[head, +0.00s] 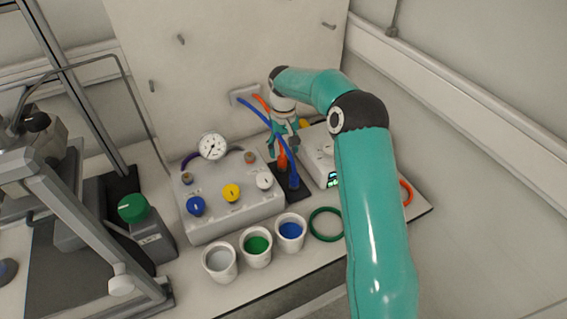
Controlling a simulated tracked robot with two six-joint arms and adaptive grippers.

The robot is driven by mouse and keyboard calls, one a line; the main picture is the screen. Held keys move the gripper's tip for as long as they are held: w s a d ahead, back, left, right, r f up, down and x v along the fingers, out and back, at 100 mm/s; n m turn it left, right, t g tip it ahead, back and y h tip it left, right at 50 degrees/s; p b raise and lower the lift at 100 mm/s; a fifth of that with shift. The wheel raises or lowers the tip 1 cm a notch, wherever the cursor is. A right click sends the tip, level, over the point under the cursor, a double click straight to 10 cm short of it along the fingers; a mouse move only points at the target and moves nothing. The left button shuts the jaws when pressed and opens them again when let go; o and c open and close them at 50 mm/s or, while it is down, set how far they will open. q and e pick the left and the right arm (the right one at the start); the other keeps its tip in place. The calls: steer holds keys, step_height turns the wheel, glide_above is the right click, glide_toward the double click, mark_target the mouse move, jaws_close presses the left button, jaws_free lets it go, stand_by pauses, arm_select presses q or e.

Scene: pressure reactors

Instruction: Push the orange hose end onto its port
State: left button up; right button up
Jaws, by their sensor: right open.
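The orange hose (261,104) comes out of a grey wall plate and runs down behind my right gripper. Its thicker orange end (282,161) shows below the gripper, close above a black base (299,193) beside the blue hose. I cannot tell whether the end touches a port, and the port itself is hidden. My right gripper (287,146) is open, pointing down, with its fingers close to the orange hose end. The blue hose (268,124) passes in front of the gripper and ends upright on the black base. My left gripper is out of view.
A grey control box (230,215) with knobs and a gauge (212,146) stands left of the hoses. A white device (316,150) stands right, partly behind my arm. Three cups (258,262) and a green ring (325,238) lie in front. A metal frame (95,215) fills the left.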

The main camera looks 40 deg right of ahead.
mark_target(282, 157)
steer(key=shift+a+f+p, duration=0.15)
steer(key=shift+f+p, duration=0.6)
steer(key=shift+f, duration=1.85)
steer(key=shift+w, duration=0.1)
jaws_close()
steer(key=shift+r, duration=0.1)
step_height(282, 157, up, 9)
steer(key=shift+r+b, duration=0.1)
steer(key=shift+b, duration=0.5)
step_height(282, 157, up, 11)
steer(key=p, duration=0.1)
